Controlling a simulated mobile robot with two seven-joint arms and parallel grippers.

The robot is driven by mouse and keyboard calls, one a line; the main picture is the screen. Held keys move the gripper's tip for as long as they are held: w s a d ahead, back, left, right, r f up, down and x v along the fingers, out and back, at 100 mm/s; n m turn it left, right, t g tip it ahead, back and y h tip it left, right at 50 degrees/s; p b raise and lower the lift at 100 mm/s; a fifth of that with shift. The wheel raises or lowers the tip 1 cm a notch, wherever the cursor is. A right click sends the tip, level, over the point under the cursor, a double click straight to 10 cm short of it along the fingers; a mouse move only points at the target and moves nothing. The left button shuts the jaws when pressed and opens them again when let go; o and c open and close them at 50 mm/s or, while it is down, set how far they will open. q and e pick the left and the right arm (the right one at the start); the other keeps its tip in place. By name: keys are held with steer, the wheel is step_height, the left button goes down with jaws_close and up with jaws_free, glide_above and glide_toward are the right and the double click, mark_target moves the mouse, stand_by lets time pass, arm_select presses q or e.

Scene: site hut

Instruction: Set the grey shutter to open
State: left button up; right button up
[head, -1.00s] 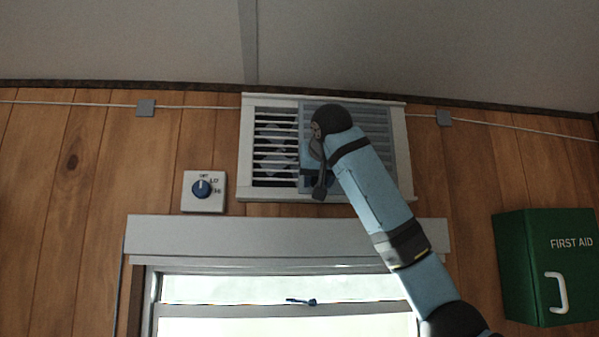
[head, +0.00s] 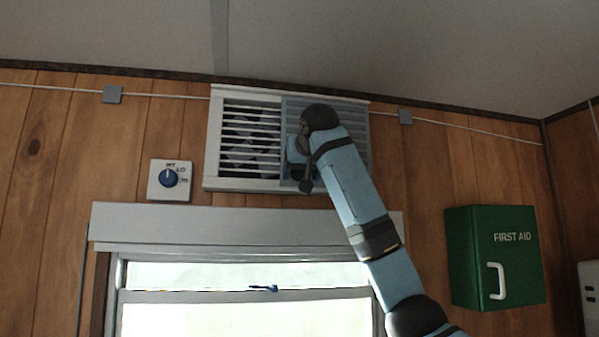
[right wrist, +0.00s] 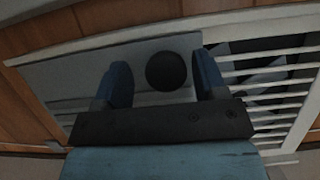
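The grey shutter (head: 297,112) is a flat panel on the white vent (head: 212,140) high on the wall. It covers the right part of the vent, and the slats on the left are uncovered. My right gripper (head: 297,160) is up at the shutter, mostly hidden behind its own wrist in the head view. In the right wrist view, the shutter (right wrist: 60,75) lies on the left and the slats on the right. A dark round knob (right wrist: 166,71) on the shutter sits between the two open blue fingers (right wrist: 163,80), with small gaps showing. My left gripper is out of view.
A dial switch (head: 169,179) is on the wall left of the vent. A window (head: 245,275) lies below it, and a green first-aid box (head: 495,258) hangs at the right. The ceiling is close above the vent.

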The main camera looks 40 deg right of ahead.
steer(key=shift+d, duration=0.1)
steer(key=shift+s+a, duration=0.2)
steer(key=shift+a, duration=0.1)
steer(key=b+v, duration=0.5)
steer(key=v, duration=0.8)
steer(key=shift+s+d+b, duration=0.15)
steer(key=shift+s+b, duration=0.1)
steer(key=shift+b, duration=0.15)
steer(key=shift+d+r, duration=0.1)
